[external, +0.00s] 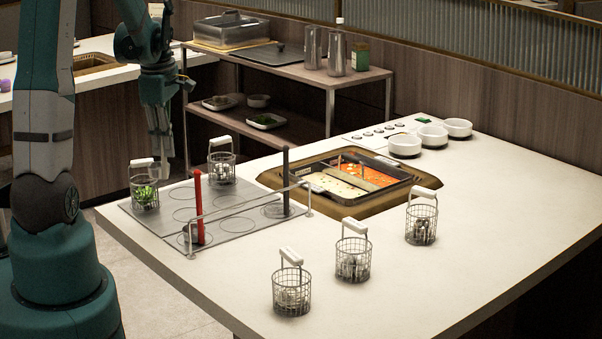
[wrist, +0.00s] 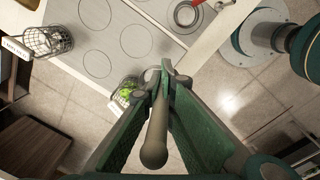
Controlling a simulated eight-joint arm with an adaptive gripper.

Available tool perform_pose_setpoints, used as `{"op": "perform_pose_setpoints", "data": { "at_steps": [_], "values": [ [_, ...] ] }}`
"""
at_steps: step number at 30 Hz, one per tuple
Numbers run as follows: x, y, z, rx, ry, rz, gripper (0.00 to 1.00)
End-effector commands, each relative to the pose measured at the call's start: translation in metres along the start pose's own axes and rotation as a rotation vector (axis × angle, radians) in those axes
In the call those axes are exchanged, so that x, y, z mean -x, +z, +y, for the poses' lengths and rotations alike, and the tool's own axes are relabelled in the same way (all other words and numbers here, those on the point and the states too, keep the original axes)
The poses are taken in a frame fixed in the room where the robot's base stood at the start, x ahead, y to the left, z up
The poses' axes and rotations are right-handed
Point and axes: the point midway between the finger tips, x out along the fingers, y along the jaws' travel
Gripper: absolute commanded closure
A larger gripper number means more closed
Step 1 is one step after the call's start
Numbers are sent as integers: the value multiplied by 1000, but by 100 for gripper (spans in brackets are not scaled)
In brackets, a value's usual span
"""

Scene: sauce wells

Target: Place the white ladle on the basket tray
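I cannot make out a clearly white ladle. A red-handled ladle (external: 197,207) and a black-handled one (external: 286,182) stand upright at the basket tray (external: 235,219), a flat grey plate with round marks. Thin pale pieces (external: 387,160) lie at the rim of the sauce pan (external: 350,202); I cannot tell what they are. My gripper (external: 160,153) hangs above and behind the tray's far left corner. In the wrist view its fingertips (wrist: 165,76) are close together. A grey-brown rod (wrist: 157,135) with a rounded end lies between the fingers; I cannot tell whether it is held.
Wire baskets (external: 144,192) (external: 222,167) stand on the tray, the left one with greens. More baskets (external: 291,291) (external: 352,259) (external: 421,224) stand on the counter. A metal rail (external: 245,207) crosses the tray. White bowls (external: 404,146) stand at the back. The counter's right side is clear.

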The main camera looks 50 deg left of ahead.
Motion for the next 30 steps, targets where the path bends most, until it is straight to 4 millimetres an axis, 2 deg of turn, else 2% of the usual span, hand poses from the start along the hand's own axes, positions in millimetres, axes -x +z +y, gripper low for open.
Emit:
{"op": "perform_pose_setpoints", "data": {
  "at_steps": [3, 9, 23, 30],
  "values": [
    [-16, 0, 0, 0, 0, 0, 100],
    [-30, 0, -2, 0, 0, 0, 100],
    [-33, 0, -2, 0, 0, 0, 100],
    [-49, 0, -3, 0, 0, 0, 100]
  ]
}}
